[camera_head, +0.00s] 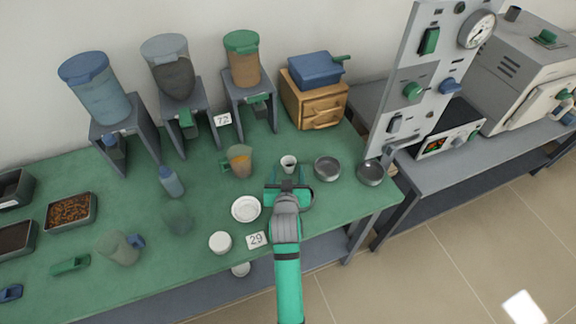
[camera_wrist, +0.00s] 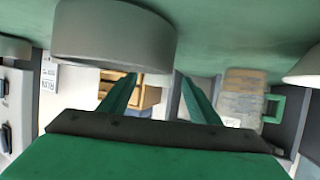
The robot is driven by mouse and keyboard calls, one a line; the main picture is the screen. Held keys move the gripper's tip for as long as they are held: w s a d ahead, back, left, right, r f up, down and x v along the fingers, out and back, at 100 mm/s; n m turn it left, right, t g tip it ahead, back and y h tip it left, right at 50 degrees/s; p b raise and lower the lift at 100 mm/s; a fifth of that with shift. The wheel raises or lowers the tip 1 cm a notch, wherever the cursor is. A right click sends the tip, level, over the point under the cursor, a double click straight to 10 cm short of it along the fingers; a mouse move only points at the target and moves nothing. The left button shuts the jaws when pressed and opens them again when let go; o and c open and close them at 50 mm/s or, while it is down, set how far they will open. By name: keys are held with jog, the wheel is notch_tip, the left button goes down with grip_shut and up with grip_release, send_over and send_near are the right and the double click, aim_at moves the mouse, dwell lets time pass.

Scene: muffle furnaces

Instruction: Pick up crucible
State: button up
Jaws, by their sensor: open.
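The crucible (camera_head: 288,160) is a small pale cup with a dark inside. It stands upright on the green table, just beyond my gripper (camera_head: 289,183) in the head view. The wrist view looks upside down, with the tabletop above. My gripper (camera_wrist: 158,78) shows there with two green fingers spread apart and nothing between them. A large grey round-walled vessel (camera_wrist: 115,38) is close at the upper left; it looks like the crucible, but I cannot be sure. Any contact with the fingers cannot be told.
Two grey metal bowls (camera_head: 327,168) (camera_head: 371,173) stand right of the crucible. An amber jug (camera_head: 240,160) is to its left. A white dish (camera_head: 246,208) and white cup (camera_head: 220,242) lie nearer the front. A wooden drawer box (camera_head: 315,105) stands behind.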

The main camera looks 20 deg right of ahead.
aim_at(288, 169)
jog(key=x, duration=0.4)
jog(key=shift+d, duration=0.25)
jog(key=shift+w+f, duration=0.25)
jog(key=shift+w, duration=0.25)
jog(key=c, duration=1.1)
